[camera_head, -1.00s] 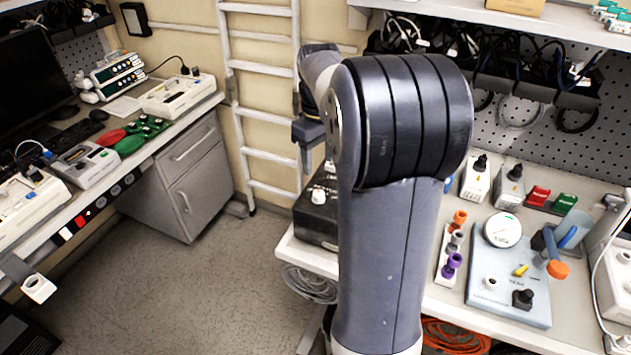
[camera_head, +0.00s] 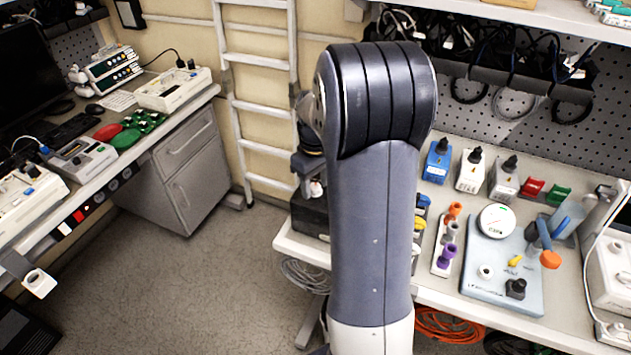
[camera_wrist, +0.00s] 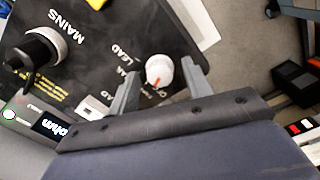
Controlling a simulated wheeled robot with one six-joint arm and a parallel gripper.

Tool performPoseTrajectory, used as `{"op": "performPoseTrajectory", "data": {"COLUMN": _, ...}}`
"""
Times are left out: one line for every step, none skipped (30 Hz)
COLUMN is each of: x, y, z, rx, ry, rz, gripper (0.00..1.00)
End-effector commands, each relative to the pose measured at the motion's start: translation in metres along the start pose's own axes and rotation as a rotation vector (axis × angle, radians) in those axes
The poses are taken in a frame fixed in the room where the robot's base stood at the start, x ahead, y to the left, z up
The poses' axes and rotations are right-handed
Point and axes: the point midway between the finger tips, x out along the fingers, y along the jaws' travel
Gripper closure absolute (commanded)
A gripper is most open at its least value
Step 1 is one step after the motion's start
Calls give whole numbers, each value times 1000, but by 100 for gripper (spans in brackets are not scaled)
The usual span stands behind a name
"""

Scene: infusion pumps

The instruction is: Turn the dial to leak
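The white dial (camera_wrist: 159,70) sits on a black tester box (camera_wrist: 88,52) in the wrist view. A red pointer mark on the dial points toward the bottom of the picture. Printed words beside it include LEAD; others near my fingers are partly covered, and I cannot read "leak". My gripper (camera_wrist: 160,72) is open, with one finger on each side of the dial and a visible gap on both sides. In the head view the box (camera_head: 309,214) stands on the right bench's left end, partly behind my arm, and the dial (camera_head: 317,188) shows just below my wrist.
A large black MAINS knob (camera_wrist: 42,50) stands on the same box, left of the dial. A small "ohm" display (camera_wrist: 52,127) lies near my gripper. The right bench holds a pale blue gauge board (camera_head: 480,285) and several small knobbed boxes.

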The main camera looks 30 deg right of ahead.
Motion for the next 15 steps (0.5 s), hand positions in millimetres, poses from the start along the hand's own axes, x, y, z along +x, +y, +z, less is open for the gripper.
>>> {"op": "performPoseTrajectory", "data": {"x": 0, "y": 0, "z": 0, "rx": 0, "ry": 0, "rz": 0, "gripper": 57}}
{"op": "performPoseTrajectory", "data": {"x": 0, "y": 0, "z": 0, "rx": 0, "ry": 0, "rz": 0, "gripper": 60}}
{"op": "performPoseTrajectory", "data": {"x": 0, "y": 0, "z": 0, "rx": 0, "ry": 0, "rz": 0, "gripper": 63}}
{"op": "performPoseTrajectory", "data": {"x": 0, "y": 0, "z": 0, "rx": 0, "ry": 0, "rz": 0, "gripper": 66}}
{"op": "performPoseTrajectory", "data": {"x": 0, "y": 0, "z": 0, "rx": 0, "ry": 0, "rz": 0, "gripper": 68}}
{"op": "performPoseTrajectory", "data": {"x": 0, "y": 0, "z": 0, "rx": 0, "ry": 0, "rz": 0, "gripper": 71}}
{"op": "performPoseTrajectory", "data": {"x": 0, "y": 0, "z": 0, "rx": 0, "ry": 0, "rz": 0, "gripper": 74}}
{"op": "performPoseTrajectory", "data": {"x": 0, "y": 0, "z": 0, "rx": 0, "ry": 0, "rz": 0, "gripper": 76}}
{"op": "performPoseTrajectory", "data": {"x": 0, "y": 0, "z": 0, "rx": 0, "ry": 0, "rz": 0, "gripper": 80}}
{"op": "performPoseTrajectory", "data": {"x": 0, "y": 0, "z": 0, "rx": 0, "ry": 0, "rz": 0, "gripper": 82}}
{"op": "performPoseTrajectory", "data": {"x": 0, "y": 0, "z": 0, "rx": 0, "ry": 0, "rz": 0, "gripper": 84}}
{"op": "performPoseTrajectory", "data": {"x": 0, "y": 0, "z": 0, "rx": 0, "ry": 0, "rz": 0, "gripper": 88}}
{"op": "performPoseTrajectory", "data": {"x": 0, "y": 0, "z": 0, "rx": 0, "ry": 0, "rz": 0, "gripper": 90}}
{"op": "performPoseTrajectory", "data": {"x": 0, "y": 0, "z": 0, "rx": 0, "ry": 0, "rz": 0, "gripper": 93}}
{"op": "performPoseTrajectory", "data": {"x": 0, "y": 0, "z": 0, "rx": 0, "ry": 0, "rz": 0, "gripper": 94}}
